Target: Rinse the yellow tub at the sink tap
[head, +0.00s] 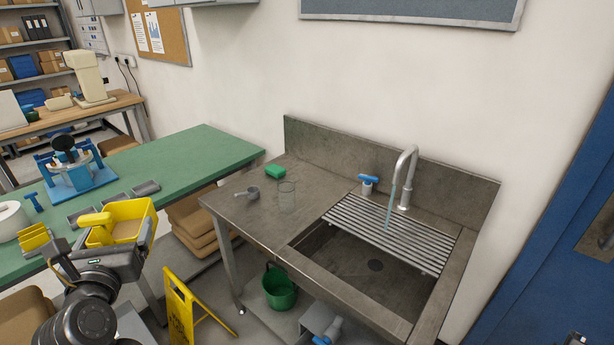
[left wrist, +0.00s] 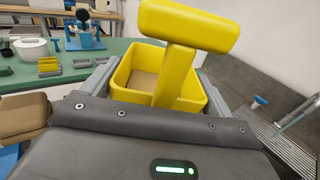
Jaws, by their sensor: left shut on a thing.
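The yellow tub (head: 146,231) is held up at the green table's front edge in the head view, open side up. The left wrist view shows its rim (left wrist: 122,76), a tan patch on its floor and a T-shaped yellow handle (left wrist: 188,25) on the near side. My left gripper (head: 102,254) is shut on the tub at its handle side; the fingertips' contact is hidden. The steel sink (head: 345,262) is to the right, with a slatted rack (head: 375,232) across its back part. The curved tap (head: 405,165) has a blue lever (head: 368,180); a thin bluish streak like water falls from its spout.
A clear beaker (head: 287,196), grey scoop (head: 249,192) and green sponge (head: 275,172) occupy the sink's left counter. The green table (head: 200,155) holds grey trays and a blue fixture (head: 78,175). A yellow floor sign (head: 182,312) and green bucket (head: 280,289) stand below.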

